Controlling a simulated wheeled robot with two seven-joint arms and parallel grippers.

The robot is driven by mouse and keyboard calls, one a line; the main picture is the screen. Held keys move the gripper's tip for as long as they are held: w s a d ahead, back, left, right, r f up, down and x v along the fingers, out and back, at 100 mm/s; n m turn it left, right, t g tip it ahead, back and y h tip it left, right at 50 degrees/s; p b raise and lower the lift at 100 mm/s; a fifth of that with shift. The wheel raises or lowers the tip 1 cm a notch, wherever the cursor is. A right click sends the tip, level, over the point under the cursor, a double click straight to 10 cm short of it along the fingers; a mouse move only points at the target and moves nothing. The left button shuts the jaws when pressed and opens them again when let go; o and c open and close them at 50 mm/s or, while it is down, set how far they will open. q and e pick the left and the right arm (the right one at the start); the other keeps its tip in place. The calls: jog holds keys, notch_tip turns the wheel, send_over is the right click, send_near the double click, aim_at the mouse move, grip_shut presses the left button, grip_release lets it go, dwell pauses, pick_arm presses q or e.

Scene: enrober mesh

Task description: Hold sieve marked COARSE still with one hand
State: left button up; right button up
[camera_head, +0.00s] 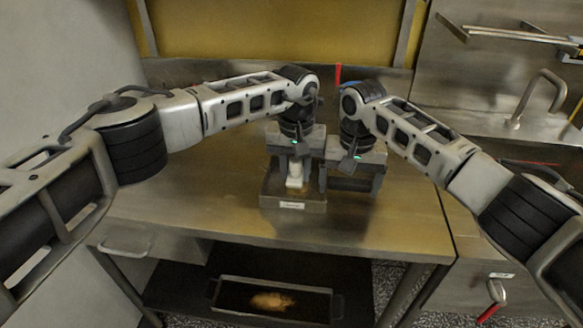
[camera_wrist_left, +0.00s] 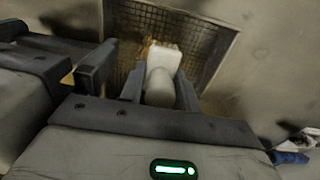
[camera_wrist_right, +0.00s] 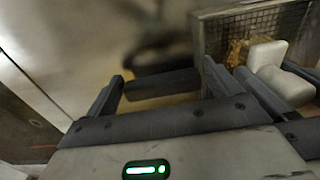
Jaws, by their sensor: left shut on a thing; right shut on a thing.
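The sieve (camera_head: 272,203) is a square metal frame with a mesh floor on the steel table; its front label is too small to read. The mesh also shows in the left wrist view (camera_wrist_left: 215,37) with brown crumbs on it. My left gripper (camera_head: 294,172) is shut on a white block (camera_wrist_left: 160,72) over the mesh. My right gripper (camera_head: 349,181) is right of the sieve, its fingers wide apart around a dark bar (camera_wrist_right: 160,84) beside the sieve wall (camera_wrist_right: 198,40). How the bar joins the sieve is hidden.
A dark tray (camera_head: 230,296) with a brown heap sits on the shelf below. A sink tap (camera_head: 545,85) stands at the right, and a red upright piece (camera_head: 338,75) behind my grippers.

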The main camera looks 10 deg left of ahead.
pick_arm(q)
jog(key=shift+s+d, duration=0.1)
jog(key=shift+d, duration=0.95)
pick_arm(e)
jog(key=shift+a, duration=0.15)
pick_arm(q)
jog(key=shift+a, duration=0.85)
pick_arm(e)
jog(key=shift+a+r, duration=0.1)
jog(key=shift+a, duration=0.05)
pick_arm(q)
jog(key=shift+a, duration=1.3)
pick_arm(e)
jog(key=shift+d, duration=0.25)
pick_arm(q)
jog(key=shift+d, duration=2.2)
pick_arm(e)
jog(key=shift+a, duration=0.15)
pick_arm(q)
jog(key=shift+a, duration=0.8)
pick_arm(e)
jog(key=shift+a, duration=0.1)
pick_arm(q)
jog(key=shift+a+f, duration=0.1)
jog(key=shift+a, duration=1.35)
pick_arm(e)
jog(key=shift+d, duration=0.25)
